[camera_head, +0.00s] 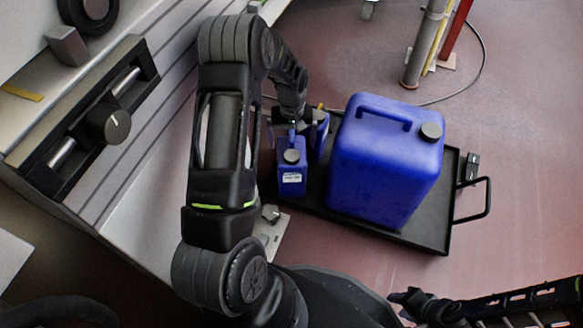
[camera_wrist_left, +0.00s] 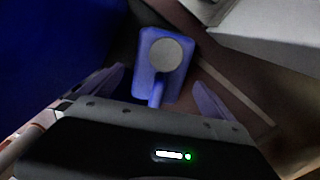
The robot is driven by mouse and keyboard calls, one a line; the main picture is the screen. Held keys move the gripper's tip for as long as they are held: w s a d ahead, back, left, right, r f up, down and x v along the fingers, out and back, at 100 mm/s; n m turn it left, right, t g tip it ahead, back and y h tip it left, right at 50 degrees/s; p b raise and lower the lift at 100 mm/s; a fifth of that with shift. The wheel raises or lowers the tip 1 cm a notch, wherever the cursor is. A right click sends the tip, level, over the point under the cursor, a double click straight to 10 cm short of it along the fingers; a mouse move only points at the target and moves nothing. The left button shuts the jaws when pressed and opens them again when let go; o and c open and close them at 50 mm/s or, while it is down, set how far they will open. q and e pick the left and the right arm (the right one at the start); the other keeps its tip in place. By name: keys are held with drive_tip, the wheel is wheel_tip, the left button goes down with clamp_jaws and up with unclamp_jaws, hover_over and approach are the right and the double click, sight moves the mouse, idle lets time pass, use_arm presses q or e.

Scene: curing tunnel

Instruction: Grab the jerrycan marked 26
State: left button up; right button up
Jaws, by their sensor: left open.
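A small blue jerrycan (camera_head: 291,177) with a dark cap and a white label stands at the left end of a black tray (camera_head: 432,236). The label is too small to read. A second small blue container (camera_head: 320,136) shows partly behind it. My left gripper (camera_head: 298,118) is above and behind the front jerrycan, pointing down. In the left wrist view, the gripper's open fingers (camera_wrist_left: 155,92) are on either side of a small blue jerrycan's handle (camera_wrist_left: 156,94), with its grey cap beyond. Contact cannot be told. My right gripper (camera_head: 408,299) is low at right; its jaws are unclear.
A large blue jerrycan (camera_head: 385,165) fills the middle of the tray, close to the small ones. A machine panel with a black knob (camera_head: 109,124) stands at left. Posts (camera_head: 425,45) and a cable are at the back. Floor at right is clear.

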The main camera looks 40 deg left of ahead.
sight(292, 150)
use_arm(q)
wheel_tip(292, 150, down, 5)
drive_tip(key=b, duration=0.3)
drive_tip(key=shift+f, duration=0.15)
drive_tip(key=shift+c, duration=0.6)
drive_tip(key=c, duration=1.8)
